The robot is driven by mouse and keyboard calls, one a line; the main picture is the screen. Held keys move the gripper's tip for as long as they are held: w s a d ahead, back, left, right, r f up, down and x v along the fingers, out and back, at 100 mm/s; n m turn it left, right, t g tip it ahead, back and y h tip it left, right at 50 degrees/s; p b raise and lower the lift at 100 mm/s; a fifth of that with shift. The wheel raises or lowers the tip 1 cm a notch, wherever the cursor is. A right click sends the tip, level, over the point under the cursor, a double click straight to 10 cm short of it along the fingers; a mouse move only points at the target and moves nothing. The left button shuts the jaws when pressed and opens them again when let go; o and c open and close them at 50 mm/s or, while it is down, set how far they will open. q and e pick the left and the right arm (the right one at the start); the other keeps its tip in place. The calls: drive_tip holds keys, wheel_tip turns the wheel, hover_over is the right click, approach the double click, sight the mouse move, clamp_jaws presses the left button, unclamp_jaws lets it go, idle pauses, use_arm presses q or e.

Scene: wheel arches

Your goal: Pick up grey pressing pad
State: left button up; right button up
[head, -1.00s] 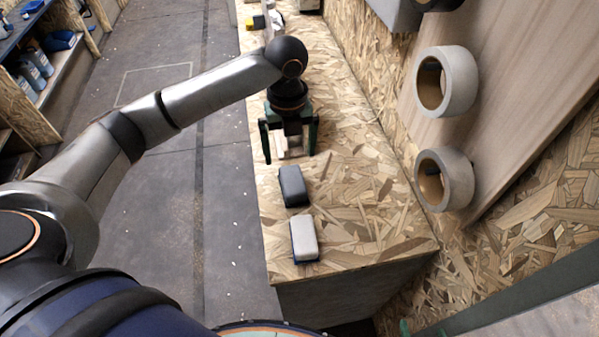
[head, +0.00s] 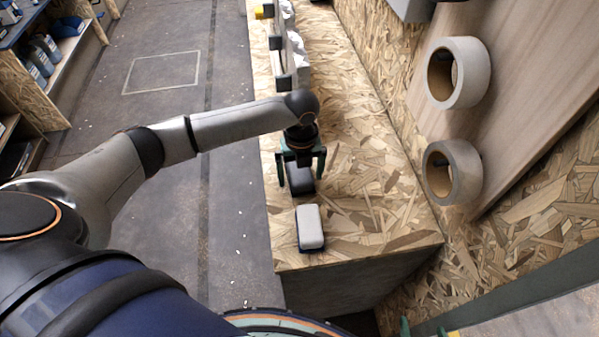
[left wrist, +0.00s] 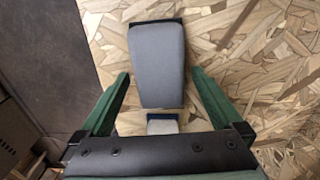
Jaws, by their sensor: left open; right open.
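The grey pressing pad (head: 300,180) lies on the particle-board bench, looking dark in the head view. In the left wrist view the pad (left wrist: 157,62) is grey with a dark base and lies ahead, between the lines of my fingers. My left gripper (head: 301,182) is open above it, a finger on each side, holding nothing. A paler pad with a blue base (head: 310,227) lies nearer the bench's front end; it also shows small in the left wrist view (left wrist: 162,124). Of my right gripper (head: 429,331), only green tips show at the bottom edge, apart.
The bench (head: 375,215) ends just in front of the pale pad, with floor to its left. Two grey rings (head: 468,72) and (head: 465,175) are mounted on the sloping wooden panel at right. A row of pale parts (head: 299,60) stands farther back on the bench.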

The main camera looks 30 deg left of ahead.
sight(301, 172)
use_arm(q)
drive_tip(key=shift+c, duration=0.2)
drive_tip(key=c, duration=1.4)
drive_tip(key=shift+r, duration=0.2)
drive_tip(key=shift+r, duration=0.2)
wheel_tip(301, 172, up, 2)
drive_tip(key=shift+w+r, duration=0.1)
drive_tip(key=shift+r, duration=0.05)
drive_tip(key=s+d+r, duration=0.1)
drive_tip(key=s+r, duration=0.2)
drive_tip(key=s, duration=0.1)
drive_tip(key=s+d+r, duration=0.1)
drive_tip(key=s+r, duration=0.2)
drive_tip(key=s, duration=0.2)
drive_tip(key=s+d+r+p, duration=0.1)
drive_tip(key=s+d+r, duration=0.1)
drive_tip(key=s+r, duration=0.2)
drive_tip(key=shift+s, duration=0.35)
